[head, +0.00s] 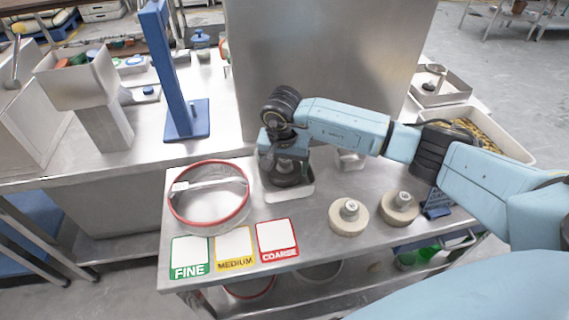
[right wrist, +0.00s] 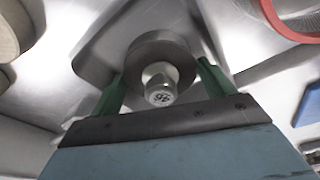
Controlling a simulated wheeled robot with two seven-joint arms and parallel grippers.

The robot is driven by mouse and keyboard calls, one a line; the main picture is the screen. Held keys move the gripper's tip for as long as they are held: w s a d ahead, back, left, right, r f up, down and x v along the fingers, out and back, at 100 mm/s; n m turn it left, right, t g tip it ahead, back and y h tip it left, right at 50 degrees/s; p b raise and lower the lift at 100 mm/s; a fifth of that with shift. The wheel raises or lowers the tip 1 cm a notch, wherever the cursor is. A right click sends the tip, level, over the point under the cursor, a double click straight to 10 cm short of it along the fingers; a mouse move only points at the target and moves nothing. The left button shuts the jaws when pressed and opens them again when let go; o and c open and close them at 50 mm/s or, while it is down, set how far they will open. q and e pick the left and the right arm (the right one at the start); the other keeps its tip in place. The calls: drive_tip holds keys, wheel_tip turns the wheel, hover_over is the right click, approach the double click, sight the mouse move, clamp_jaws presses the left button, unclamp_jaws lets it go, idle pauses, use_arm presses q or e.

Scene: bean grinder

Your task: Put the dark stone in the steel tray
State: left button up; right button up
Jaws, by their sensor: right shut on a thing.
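The dark stone (right wrist: 160,52) is a dark grey disc with a shiny metal knob (right wrist: 160,84) on top. My right gripper (right wrist: 160,88) is shut on its knob, with a green finger on each side. In the head view my right gripper (head: 286,160) points down over the table, and the dark stone (head: 288,178) shows under it. A pale, rounded steel plate or shallow tray (head: 291,194) lies right below; I cannot tell whether the stone touches it. A grey steel tray (head: 455,93) with small items stands at the back right. My left gripper is out of view.
Two pale stones with knobs (head: 349,217) (head: 398,208) stand to the right. A red-rimmed sieve (head: 243,222) is at left, with cards reading FINE (head: 190,256), MEDIUM (head: 235,247) and COARSE (head: 277,240) in front. A tall steel panel (head: 330,60) rises behind.

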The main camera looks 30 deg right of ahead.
sight(283, 173)
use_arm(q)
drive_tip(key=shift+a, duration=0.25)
use_arm(e)
drive_tip(key=shift+r, duration=0.15)
drive_tip(key=o, duration=1.1)
drive_tip(key=shift+f, duration=0.2)
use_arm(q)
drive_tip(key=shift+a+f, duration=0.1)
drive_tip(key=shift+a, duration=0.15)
use_arm(e)
drive_tip(key=shift+r, duration=0.3)
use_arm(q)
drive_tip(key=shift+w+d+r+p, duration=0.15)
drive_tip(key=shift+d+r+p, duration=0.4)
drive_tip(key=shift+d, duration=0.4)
use_arm(e)
wheel_tip(283, 173, up, 12)
drive_tip(key=s+a, duration=0.1)
drive_tip(key=shift+s+f, duration=0.2)
drive_tip(key=shift+s, duration=0.05)
